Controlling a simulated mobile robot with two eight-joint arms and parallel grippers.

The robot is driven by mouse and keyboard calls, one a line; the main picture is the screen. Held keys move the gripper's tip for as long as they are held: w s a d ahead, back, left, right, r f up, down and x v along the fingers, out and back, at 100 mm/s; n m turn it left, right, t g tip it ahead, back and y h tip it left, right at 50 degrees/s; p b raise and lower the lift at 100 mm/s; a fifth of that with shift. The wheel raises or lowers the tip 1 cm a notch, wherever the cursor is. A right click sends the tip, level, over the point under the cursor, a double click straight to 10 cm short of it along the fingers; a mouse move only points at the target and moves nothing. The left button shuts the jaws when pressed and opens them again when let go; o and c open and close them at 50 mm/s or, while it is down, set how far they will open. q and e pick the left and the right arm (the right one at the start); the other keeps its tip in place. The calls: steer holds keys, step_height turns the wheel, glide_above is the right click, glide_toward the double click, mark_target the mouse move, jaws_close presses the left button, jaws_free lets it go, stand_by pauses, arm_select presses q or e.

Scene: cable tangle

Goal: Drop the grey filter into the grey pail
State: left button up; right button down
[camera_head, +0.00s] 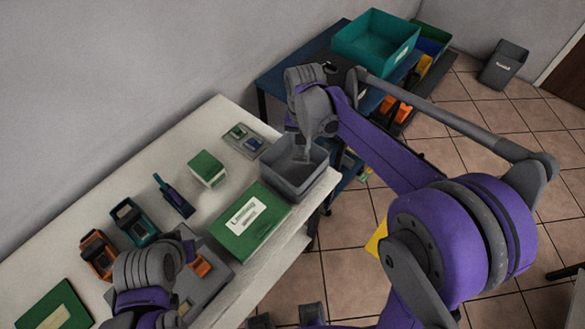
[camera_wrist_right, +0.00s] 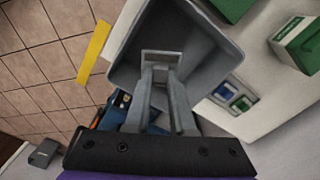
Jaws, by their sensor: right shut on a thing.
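The grey pail (camera_head: 288,185) is an open square bin at the far right end of the white table. My right gripper (camera_head: 301,153) points down into its mouth. In the right wrist view the gripper (camera_wrist_right: 162,72) is shut on the grey filter (camera_wrist_right: 162,57), a small pale framed block at the fingertips. The pail's inner walls (camera_wrist_right: 205,40) surround the filter and the fingertips. I cannot tell how far the filter is above the floor of the pail. My left wrist is at the lower left in the head view, and its fingers are hidden.
A green box (camera_head: 226,235) with a white label lies beside the pail. A green-and-white carton (camera_head: 207,168) and a tray (camera_head: 256,150) stand behind. Several tools, including an orange one (camera_head: 97,262), line the table. A teal bin (camera_head: 352,45) stands on the blue table beyond.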

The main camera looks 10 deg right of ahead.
steer(key=c, duration=0.7)
jaws_free()
steer(key=shift+r, duration=0.1)
step_height(320, 180, up, 11)
steer(key=shift+f+p, duration=0.15)
steer(key=shift+p, duration=0.15)
steer(key=s+d+f+n+t, duration=0.1)
steer(key=s+f+t, duration=0.1)
steer(key=s, duration=0.4)
steer(key=s+d+f+n+t, duration=0.1)
steer(key=s+d+f+n, duration=0.1)
steer(key=s+f, duration=0.3)
steer(key=s+d+f+n+t, duration=0.1)
steer(key=s+f+t, duration=0.1)
steer(key=s, duration=0.7)
steer(key=shift+d+f+t, duration=0.3)
steer(key=shift+f, duration=0.45)
